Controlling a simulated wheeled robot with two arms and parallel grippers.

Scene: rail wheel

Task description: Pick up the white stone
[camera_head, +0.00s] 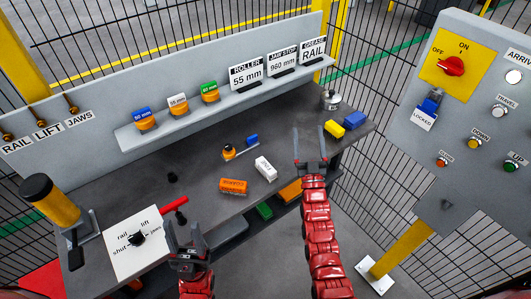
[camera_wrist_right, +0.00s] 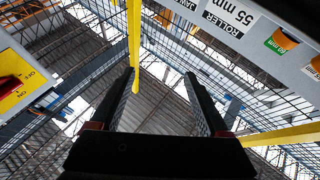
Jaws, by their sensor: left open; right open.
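The white stone (camera_head: 265,168) is a small white block with faint markings, lying on the grey bench top (camera_head: 205,205) near its front edge. My right gripper (camera_head: 309,140) is open and empty, pointing upward to the right of the stone and clear of it. In the right wrist view, its two fingers (camera_wrist_right: 160,76) are spread with nothing between them, and the stone is not visible. My left gripper (camera_head: 184,228) is open and empty at the bench's front edge, left of and nearer than the stone.
Yellow (camera_head: 334,129) and blue (camera_head: 354,120) blocks sit at the right end. A red-handled lever (camera_head: 174,205) is near my left gripper. A control panel (camera_head: 470,120) stands right.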

